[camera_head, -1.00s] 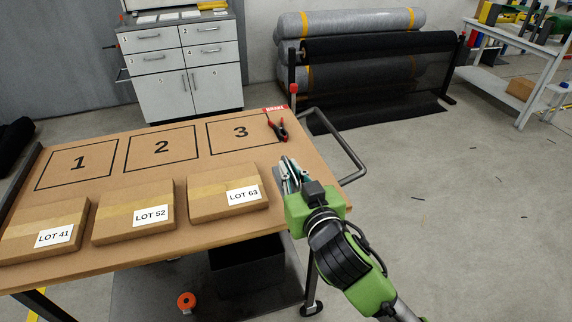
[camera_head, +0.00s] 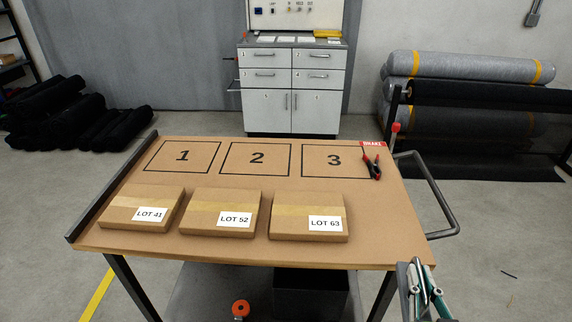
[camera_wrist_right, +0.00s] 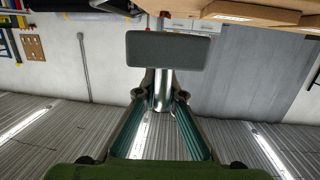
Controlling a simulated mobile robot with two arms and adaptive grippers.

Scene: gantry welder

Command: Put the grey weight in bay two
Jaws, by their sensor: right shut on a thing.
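My right gripper (camera_head: 424,290) is at the front right corner of the cart in the head view. In the right wrist view my right gripper (camera_wrist_right: 164,98) is shut on the grey weight (camera_wrist_right: 168,50), a dark grey rectangular block at its fingertips. I cannot make out the weight clearly in the head view. Bay two (camera_head: 240,167) is a black outlined rectangle marked 2 on the cart top, and it is empty. It lies between bay one (camera_head: 165,163) and bay three (camera_head: 318,170). My left gripper is not in view.
Boxes marked LOT 41 (camera_head: 130,200), LOT 52 (camera_head: 205,205) and LOT 63 (camera_head: 290,210) lie in front of the bays. Red-handled pliers (camera_head: 373,168) lie at bay three's right edge. The cart handle (camera_head: 440,236) sticks out at right; a raised dark edge (camera_head: 115,185) runs along the left.

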